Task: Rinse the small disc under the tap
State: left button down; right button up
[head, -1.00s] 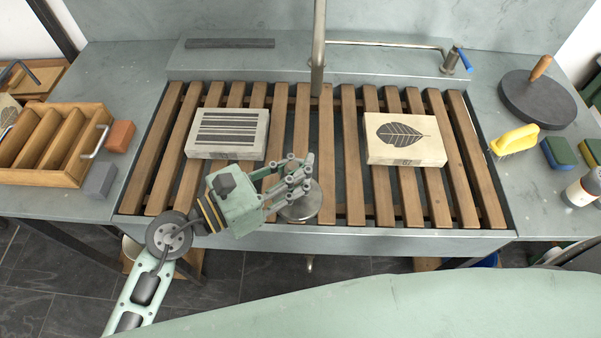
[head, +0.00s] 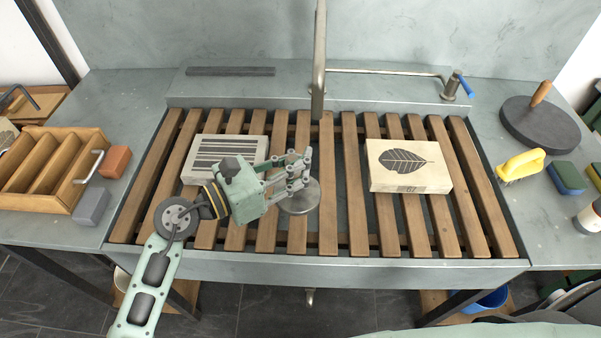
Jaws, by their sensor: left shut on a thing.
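The small disc (head: 300,198) is grey and metallic, and shows just below my left gripper's fingers, over the wooden slats of the sink. My left gripper (head: 300,172) is shut on it from the left; the fingers hide its upper part and the grip itself. The tap (head: 319,70) is a vertical metal pipe at the back of the sink, behind the disc and slightly right of it. Its blue-handled valve (head: 453,86) stands at the back right. I see no running water. My right gripper is not in view.
A striped stone block (head: 225,150) lies on the slats behind my left gripper. A leaf-print block (head: 408,166) lies to the right. A large dark disc (head: 540,122), yellow brush (head: 521,164) and sponges are on the right counter; a wooden rack (head: 50,170) is on the left.

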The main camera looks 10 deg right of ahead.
pick_arm(q)
jog(key=shift+w+d+f+b, duration=0.15)
jog(key=shift+w+b, duration=0.15)
jog(key=shift+w, duration=0.35)
jog(key=shift+w+d+b, duration=0.15)
jog(key=shift+w+b, duration=0.15)
jog(key=shift+w, duration=0.35)
jog(key=shift+w+d, duration=0.1)
jog(key=shift+w, duration=0.35)
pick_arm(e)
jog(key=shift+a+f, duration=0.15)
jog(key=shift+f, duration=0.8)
